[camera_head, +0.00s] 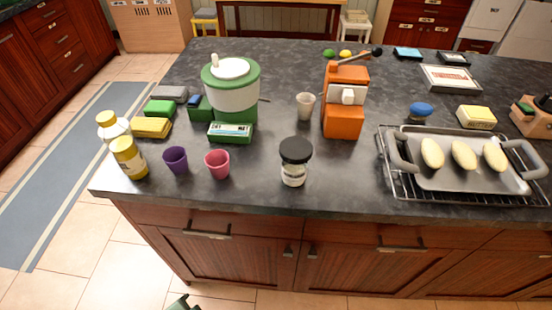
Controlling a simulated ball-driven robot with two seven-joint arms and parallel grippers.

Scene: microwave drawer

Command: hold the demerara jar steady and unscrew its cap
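A small clear jar (293,174) with pale contents and a wide black cap (296,150) stands upright near the front edge of the dark countertop (262,190). The cap sits on top of the jar. It appears to be the demerara jar, but I cannot read a label. Neither of my grippers shows clearly. A small green and dark piece at the bottom edge, below the counter, is too cut off to identify. Nothing touches the jar.
A pink cup (217,165) and purple cup (175,160) stand left of the jar. An orange machine (342,117) and beige cup (305,106) stand behind it. A tray (440,178) on a wire rack lies right. The counter beside the jar is clear.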

